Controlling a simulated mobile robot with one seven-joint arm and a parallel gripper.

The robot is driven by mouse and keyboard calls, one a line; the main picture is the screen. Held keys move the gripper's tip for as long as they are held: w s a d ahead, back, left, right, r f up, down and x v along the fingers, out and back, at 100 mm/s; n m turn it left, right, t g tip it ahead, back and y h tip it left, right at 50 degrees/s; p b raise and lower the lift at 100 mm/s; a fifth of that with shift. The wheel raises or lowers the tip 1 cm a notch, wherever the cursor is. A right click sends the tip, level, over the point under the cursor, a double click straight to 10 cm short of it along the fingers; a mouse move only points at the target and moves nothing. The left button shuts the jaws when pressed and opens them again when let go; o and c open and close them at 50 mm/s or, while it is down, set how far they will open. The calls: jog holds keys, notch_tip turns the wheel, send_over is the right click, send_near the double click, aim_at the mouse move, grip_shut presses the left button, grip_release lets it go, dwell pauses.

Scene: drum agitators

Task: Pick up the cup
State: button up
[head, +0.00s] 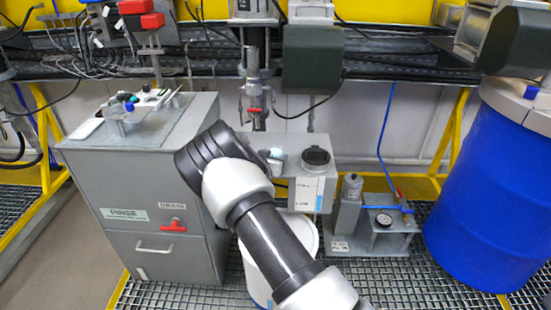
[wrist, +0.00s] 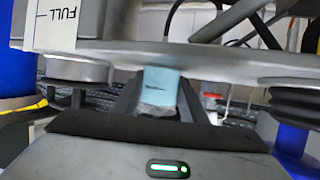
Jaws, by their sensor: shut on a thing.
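The cup is a small, pale blue, translucent piece (wrist: 160,88) between the two dark fingers of my gripper (wrist: 160,105) in the wrist view. My gripper is shut on it. In the head view the pale blue cup (head: 278,154) shows as a small patch beside my dark wrist, at the left end of the top of a grey box. My arm hides most of the gripper there. I cannot tell whether the cup still touches the surface.
The grey box (head: 330,172) has a dark round opening and a white label. A grey cabinet (head: 150,190) with loose tools stands left. A white bucket (head: 305,232) is below my arm. A blue drum (head: 490,185) stands right.

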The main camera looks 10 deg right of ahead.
jog(key=shift+r, duration=0.25)
jog(key=shift+r+p, duration=0.8)
jog(key=shift+r, duration=3.7)
jog(key=s+r+m+g+h+p, duration=0.1)
jog(key=s+p, duration=0.3)
jog(key=s, duration=1.1)
jog(key=s+r+m+g+h+p, duration=0.1)
jog(key=s+m+g+h+p, duration=0.1)
jog(key=s, duration=1.3)
jog(key=m+p, duration=0.1)
jog(key=p, duration=0.1)
jog(key=shift+s+d+h+p, duration=0.15)
jog(key=shift+s+h+p, duration=0.1)
jog(key=shift+h+p, duration=0.15)
